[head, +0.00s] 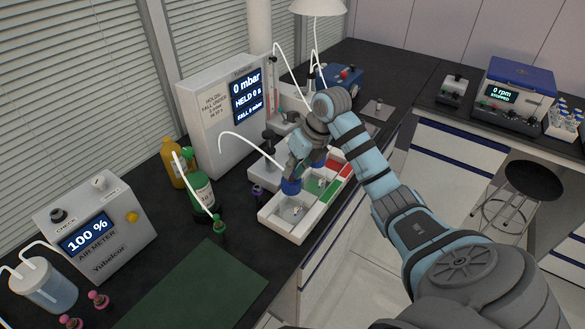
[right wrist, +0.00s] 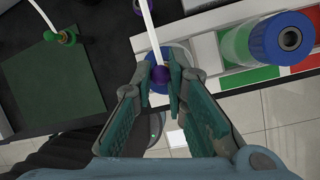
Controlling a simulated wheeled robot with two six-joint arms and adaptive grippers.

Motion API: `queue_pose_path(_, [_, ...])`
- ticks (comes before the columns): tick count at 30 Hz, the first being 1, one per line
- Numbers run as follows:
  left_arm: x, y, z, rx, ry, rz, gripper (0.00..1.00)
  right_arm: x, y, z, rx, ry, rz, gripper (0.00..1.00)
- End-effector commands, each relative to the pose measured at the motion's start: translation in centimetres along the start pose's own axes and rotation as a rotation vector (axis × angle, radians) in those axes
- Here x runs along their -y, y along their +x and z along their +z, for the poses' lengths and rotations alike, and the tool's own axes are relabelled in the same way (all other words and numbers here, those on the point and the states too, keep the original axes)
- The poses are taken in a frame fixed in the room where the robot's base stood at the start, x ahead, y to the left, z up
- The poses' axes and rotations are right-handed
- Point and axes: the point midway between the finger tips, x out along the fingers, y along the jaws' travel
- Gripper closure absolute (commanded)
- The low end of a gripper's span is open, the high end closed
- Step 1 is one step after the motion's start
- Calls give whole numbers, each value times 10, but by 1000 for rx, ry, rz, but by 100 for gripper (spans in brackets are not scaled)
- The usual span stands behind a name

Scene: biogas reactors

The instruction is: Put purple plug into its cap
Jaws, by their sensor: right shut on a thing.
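The purple plug (right wrist: 160,75) sits between the fingertips of my right gripper (right wrist: 161,86), which is shut on it. A white tube runs up from the plug in the right wrist view. A clear bottle with a blue cap (right wrist: 283,38) stands to the right of the plug in that view; the cap has a dark hole in its middle. The plug is apart from this cap. In the head view my right gripper (head: 297,165) is above the blue cap (head: 291,186), and the plug is hidden there. My left gripper is not in view.
A white tray (head: 270,225) with white, green and red compartments lies below my right gripper. A pressure display box (head: 205,105), a green bottle (head: 199,195) and an air meter (head: 95,235) stand to its left. A dark green mat (head: 190,290) lies clear in front.

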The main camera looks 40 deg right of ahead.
Motion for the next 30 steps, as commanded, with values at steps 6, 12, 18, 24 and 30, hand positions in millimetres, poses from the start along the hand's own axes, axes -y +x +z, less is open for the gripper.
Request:
queue_pose_path(6, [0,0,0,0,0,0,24,0,0,0,0,0,0,63])
queue_pose_path(12, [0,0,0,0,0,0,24,0,0,0,0,0,0,63])
queue_pose_path(18, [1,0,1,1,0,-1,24,1,-14,1,4,0,-2,63])
queue_pose_path(24, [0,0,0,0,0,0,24,1,-57,0,3,-1,-2,63])
queue_pose_path(30, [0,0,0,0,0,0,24,0,-76,0,0,0,-1,63])
